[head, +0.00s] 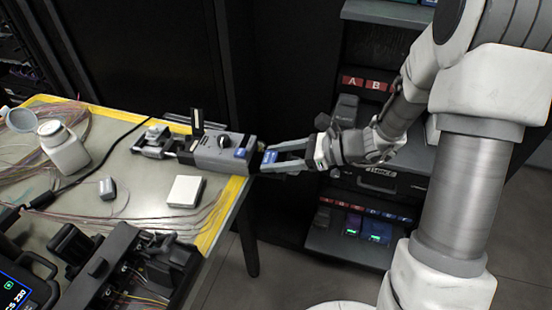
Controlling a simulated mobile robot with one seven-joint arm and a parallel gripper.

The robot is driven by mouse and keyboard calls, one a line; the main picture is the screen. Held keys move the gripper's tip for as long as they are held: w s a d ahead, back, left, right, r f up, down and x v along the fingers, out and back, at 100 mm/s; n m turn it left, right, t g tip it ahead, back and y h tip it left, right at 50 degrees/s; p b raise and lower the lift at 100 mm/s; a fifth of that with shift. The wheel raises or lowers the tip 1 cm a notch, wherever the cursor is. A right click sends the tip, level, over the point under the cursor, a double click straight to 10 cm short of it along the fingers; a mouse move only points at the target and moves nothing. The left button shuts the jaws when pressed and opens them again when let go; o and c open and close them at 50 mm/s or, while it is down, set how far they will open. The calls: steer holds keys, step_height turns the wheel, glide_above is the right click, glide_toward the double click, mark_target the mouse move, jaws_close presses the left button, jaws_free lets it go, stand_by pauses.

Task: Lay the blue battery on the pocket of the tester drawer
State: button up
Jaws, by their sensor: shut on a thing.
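My gripper (264,162) reaches in from the right at the table's right edge. Its two fingers point left and are shut on a small blue battery (270,156), partly hidden between them. Close to the left of the fingertips, a grey device with a dark knob (211,147) sits on the table and has a blue patch on its right end. I cannot tell whether the battery touches this device. I cannot make out a tester drawer or its pocket for sure.
The table (145,160) has a yellow-striped edge. It holds a white block (185,191), a small grey block (107,188), a white bottle (63,148) and loose fibres. A rack at right has red A and B labels (365,83) and blue units with green lights (366,227) lower down.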

steer(key=shift+f, duration=0.15)
steer(key=o, duration=1.4)
